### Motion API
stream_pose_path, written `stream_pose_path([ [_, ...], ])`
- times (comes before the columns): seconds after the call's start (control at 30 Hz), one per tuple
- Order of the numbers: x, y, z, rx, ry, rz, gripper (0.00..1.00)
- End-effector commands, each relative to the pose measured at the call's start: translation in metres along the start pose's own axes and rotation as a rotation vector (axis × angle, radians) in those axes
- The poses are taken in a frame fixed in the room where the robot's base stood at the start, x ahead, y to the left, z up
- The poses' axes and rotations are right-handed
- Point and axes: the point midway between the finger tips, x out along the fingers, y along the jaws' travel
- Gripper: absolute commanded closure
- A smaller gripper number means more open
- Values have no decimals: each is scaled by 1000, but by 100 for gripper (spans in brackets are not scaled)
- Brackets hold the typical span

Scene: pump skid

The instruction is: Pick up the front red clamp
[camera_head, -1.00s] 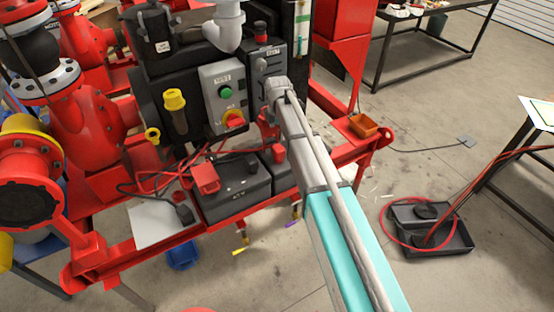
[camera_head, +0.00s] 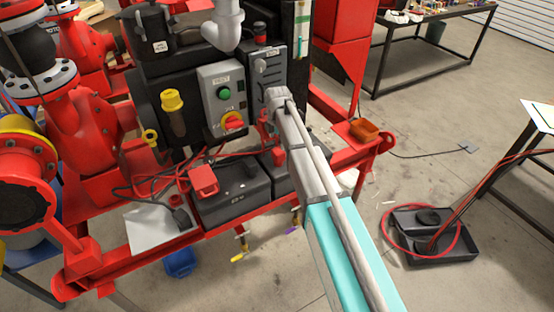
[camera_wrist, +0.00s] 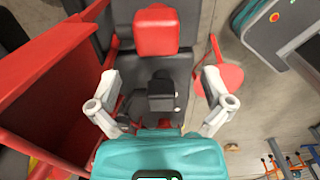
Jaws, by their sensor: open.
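A red clamp (camera_head: 203,180) sits on the front black battery (camera_head: 232,200) in the head view, with red cable near it. More red shows on the battery behind (camera_head: 279,156), partly hidden by my arm. In the wrist view a red block-shaped clamp (camera_wrist: 156,30) lies on a black battery case, ahead of my fingers. I cannot tell for certain which of the two red pieces it is. My gripper (camera_wrist: 160,101) is open and empty, its fingers spread on both sides of a black block (camera_wrist: 161,92).
A white sheet (camera_head: 160,226) lies on the red skid frame at left. A black tray (camera_head: 428,236) with red hose lies on the floor.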

Motion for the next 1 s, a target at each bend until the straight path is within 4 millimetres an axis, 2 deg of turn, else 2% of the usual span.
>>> stream_pose_path([
  [0.23,11,1,1,0,0,0,0],
  [0.7,46,2,5,0,0,0,0],
  [1.0,52,2,5,0,0,0,0],
])
